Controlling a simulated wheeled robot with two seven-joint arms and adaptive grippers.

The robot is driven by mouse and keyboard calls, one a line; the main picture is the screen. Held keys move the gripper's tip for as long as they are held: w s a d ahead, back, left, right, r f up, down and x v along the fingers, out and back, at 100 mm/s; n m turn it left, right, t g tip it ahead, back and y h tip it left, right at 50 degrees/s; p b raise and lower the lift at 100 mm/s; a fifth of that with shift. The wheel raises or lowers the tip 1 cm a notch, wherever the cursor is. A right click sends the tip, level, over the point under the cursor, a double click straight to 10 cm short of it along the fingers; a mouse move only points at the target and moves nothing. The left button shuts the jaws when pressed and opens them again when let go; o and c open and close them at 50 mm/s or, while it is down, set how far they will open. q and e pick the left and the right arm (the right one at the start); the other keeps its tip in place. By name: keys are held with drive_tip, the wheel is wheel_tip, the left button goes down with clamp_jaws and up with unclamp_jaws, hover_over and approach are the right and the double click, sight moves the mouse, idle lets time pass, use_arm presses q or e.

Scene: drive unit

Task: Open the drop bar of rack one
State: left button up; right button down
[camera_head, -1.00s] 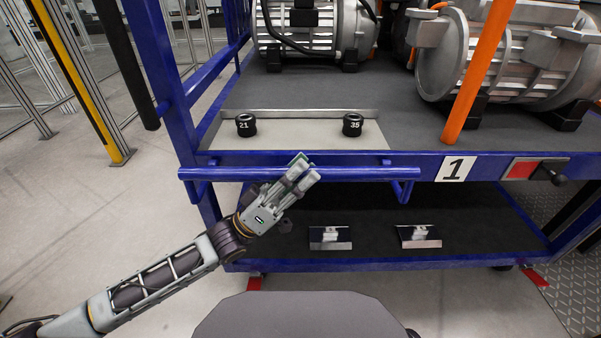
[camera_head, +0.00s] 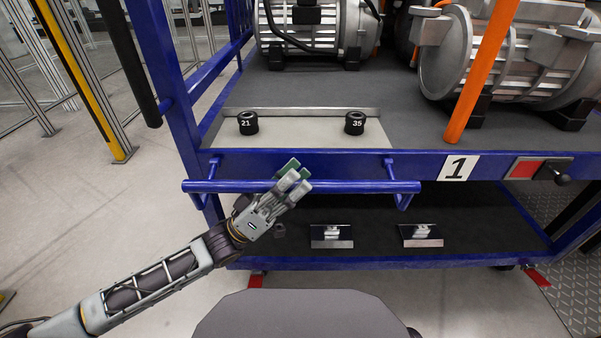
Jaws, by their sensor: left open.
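Rack one is the blue frame rack with a white "1" label (camera_head: 458,168) on its front beam. The blue drop bar (camera_head: 350,187) runs level along the rack's front on short side brackets, a little out from and below the deck edge. My left gripper (camera_head: 297,178) is at the bar left of its middle, with its open fingers at the bar from the front. The fingers hide a short piece of the bar, and I cannot tell whether they touch it. My right gripper is out of view.
Two black pucks, 21 (camera_head: 247,123) and 35 (camera_head: 355,123), stand on the pale plate behind the bar. An orange post (camera_head: 482,70) rises at the right, by large grey motors. Two metal brackets (camera_head: 331,236) (camera_head: 421,235) lie on the lower shelf.

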use_arm(q)
drive_tip(key=v, duration=0.9)
drive_tip(key=shift+a, duration=0.25)
drive_tip(key=shift+f, duration=0.1)
